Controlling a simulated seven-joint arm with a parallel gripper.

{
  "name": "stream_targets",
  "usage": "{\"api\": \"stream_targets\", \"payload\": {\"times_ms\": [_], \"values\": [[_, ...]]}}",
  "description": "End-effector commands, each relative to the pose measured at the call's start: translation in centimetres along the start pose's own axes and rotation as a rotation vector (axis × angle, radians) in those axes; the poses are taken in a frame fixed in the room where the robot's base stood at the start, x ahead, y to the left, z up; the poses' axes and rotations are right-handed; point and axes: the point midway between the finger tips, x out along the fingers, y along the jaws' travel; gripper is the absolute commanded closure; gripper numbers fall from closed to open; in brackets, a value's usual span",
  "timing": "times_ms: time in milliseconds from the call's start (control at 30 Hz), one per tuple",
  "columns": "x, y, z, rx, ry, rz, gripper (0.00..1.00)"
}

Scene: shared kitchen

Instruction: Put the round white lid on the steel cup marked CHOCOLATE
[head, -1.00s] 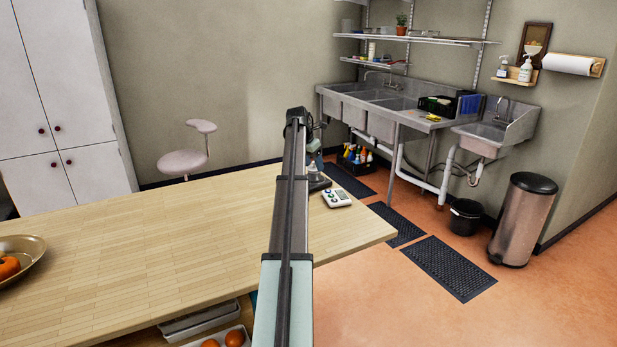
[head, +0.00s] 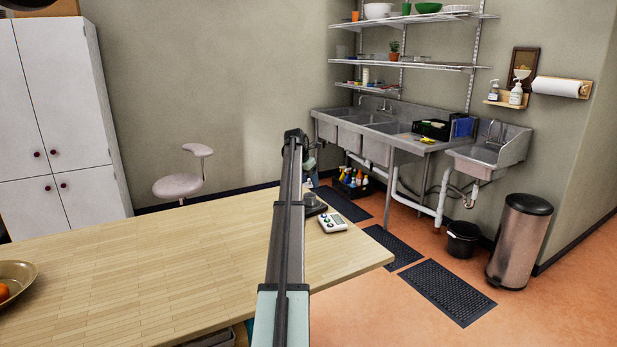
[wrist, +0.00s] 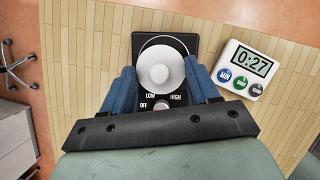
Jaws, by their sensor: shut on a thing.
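In the wrist view, my gripper (wrist: 162,76) has its two blue fingers closed on the sides of a round white lid (wrist: 159,56) with a round knob in its middle. The lid is above a black appliance (wrist: 185,41) with a dial marked OFF, LOW and HIGH. A thin pale circular edge shows around the lid; I cannot tell whether it is a cup rim or part of the appliance. No CHOCOLATE marking is readable. In the head view, my arm hides the lid and most of the gripper.
A white timer (wrist: 242,70) reading 0:27 lies right of the appliance, on the wooden table (head: 170,270). A brass bowl (head: 14,279) stands at the table's left. The table between is clear. A pink stool (head: 178,187) stands behind.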

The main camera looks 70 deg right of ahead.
Motion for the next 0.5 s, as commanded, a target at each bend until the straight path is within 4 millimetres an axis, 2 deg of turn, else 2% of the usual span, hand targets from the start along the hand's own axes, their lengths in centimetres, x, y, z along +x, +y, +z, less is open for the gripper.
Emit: {"api": "stream_targets", "payload": {"times_ms": [233,500], "values": [[2.1,0.0,-0.9,0.0,0.001,-0.001,0.68],[3.0,0.0,-1.3,0.0,0.0,0.0,0.68]]}}
